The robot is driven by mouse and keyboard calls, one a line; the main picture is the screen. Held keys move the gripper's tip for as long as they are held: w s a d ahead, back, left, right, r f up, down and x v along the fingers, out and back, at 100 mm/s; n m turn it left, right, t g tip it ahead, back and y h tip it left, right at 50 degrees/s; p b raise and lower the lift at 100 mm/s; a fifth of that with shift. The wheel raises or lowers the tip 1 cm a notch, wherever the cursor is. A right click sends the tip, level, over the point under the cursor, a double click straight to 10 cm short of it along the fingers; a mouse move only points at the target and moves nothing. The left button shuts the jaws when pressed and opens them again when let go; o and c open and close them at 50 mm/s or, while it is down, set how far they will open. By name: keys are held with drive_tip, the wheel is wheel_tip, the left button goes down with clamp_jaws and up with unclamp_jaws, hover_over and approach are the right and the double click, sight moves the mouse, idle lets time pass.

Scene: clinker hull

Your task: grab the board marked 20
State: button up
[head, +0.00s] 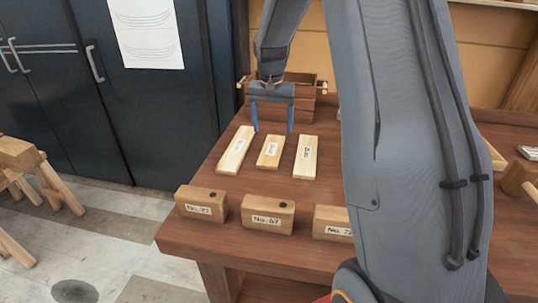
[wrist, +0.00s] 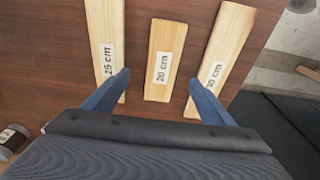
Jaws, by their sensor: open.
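The board marked 20 cm (wrist: 164,62) is the short, pale middle one of three boards lying apart on the brown table. It also shows in the head view (head: 267,159). A board marked 25 cm (wrist: 105,30) lies to its left in the wrist view. A longer board (wrist: 228,40), its label partly covered by a finger, lies to its right. My gripper (head: 272,132) is open and empty, with its blue fingers pointing down near the far end of the middle board. In the wrist view the fingers (wrist: 159,76) show on either side of that board.
Wooden blocks labelled No. 77 (head: 201,203), No. 67 (head: 268,215) and one partly hidden by my arm (head: 332,223) stand along the table's front (head: 185,239). A wooden box (head: 300,104) stands behind the boards. My arm hides the table's middle.

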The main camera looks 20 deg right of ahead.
sight(272, 149)
drive_tip(key=shift+w+f+b, duration=0.25)
drive_tip(key=shift+w+f, duration=0.05)
drive_tip(key=shift+f, duration=0.3)
drive_tip(key=shift+w+f+b, duration=0.2)
drive_tip(key=shift+w+f, duration=0.1)
drive_tip(key=shift+f, duration=0.25)
drive_tip(key=shift+w+d+f+p, duration=0.15)
drive_tip(key=shift+f+p, duration=0.2)
drive_tip(key=shift+f, duration=0.35)
drive_tip(key=shift+d+f+p, duration=0.1)
drive_tip(key=shift+f+p, duration=0.2)
drive_tip(key=shift+f, duration=0.4)
drive_tip(key=shift+w+d+f+p, duration=0.15)
drive_tip(key=shift+f+p, duration=0.15)
drive_tip(key=shift+f, duration=0.4)
drive_tip(key=shift+w+a+f+p, duration=0.1)
drive_tip(key=shift+f+p, duration=0.15)
drive_tip(key=shift+f, duration=0.5)
drive_tip(key=shift+w+d+f+p, duration=0.15)
drive_tip(key=shift+f+p, duration=0.15)
drive_tip(key=shift+f, duration=0.4)
drive_tip(key=shift+c, duration=0.6)
drive_tip(key=c, duration=1.1)
